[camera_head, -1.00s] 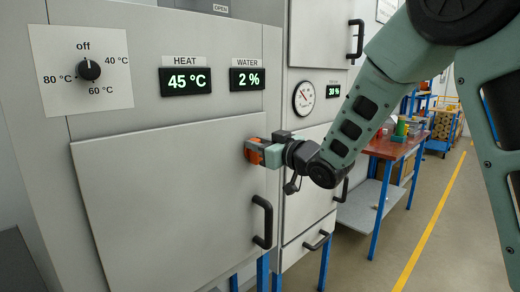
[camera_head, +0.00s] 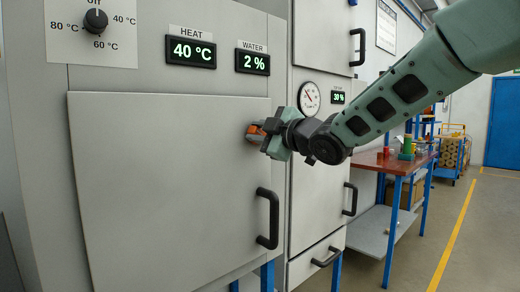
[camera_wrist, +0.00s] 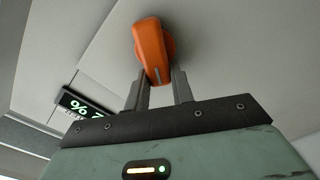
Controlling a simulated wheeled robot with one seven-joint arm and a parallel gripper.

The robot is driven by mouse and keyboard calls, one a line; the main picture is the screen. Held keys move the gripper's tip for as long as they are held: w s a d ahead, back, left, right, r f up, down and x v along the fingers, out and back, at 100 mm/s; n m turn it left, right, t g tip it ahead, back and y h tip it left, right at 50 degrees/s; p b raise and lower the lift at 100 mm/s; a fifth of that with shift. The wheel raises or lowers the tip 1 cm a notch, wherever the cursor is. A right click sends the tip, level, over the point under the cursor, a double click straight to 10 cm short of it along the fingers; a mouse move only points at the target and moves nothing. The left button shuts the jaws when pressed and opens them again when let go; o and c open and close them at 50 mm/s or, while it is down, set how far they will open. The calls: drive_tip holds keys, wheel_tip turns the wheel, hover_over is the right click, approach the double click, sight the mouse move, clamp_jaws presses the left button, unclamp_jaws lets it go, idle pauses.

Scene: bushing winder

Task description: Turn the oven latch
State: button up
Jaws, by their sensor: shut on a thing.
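The orange oven latch (camera_head: 256,130) sits on the upper right of the large grey oven door (camera_head: 160,180). The door looks closed in its frame. My gripper (camera_head: 266,135) is at the latch, reaching in from the right, and its body hides part of it. In the wrist view the orange latch (camera_wrist: 150,48) has a long grip over a round base on the door. The two dark fingers of my gripper (camera_wrist: 160,80) are at the near end of the grip, one on either side, shut on it.
A black door handle (camera_head: 268,218) stands out below the latch. A dial (camera_head: 96,20) and displays reading 40 °C (camera_head: 191,51) and 2 % (camera_head: 252,62) are above the door. A cabinet with a gauge (camera_head: 309,98) and a red-topped workbench (camera_head: 395,162) stand to the right.

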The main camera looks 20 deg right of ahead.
drive_tip(key=n+b, duration=0.2)
drive_tip(key=f+n+b, duration=0.1)
drive_tip(key=n+b, duration=0.3)
drive_tip(key=b, duration=0.1)
drive_tip(key=shift+s+a+f, duration=0.1)
drive_tip(key=shift+a+f, duration=0.1)
drive_tip(key=shift+f, duration=0.05)
drive_tip(key=shift+n, duration=0.3)
drive_tip(key=o, duration=1)
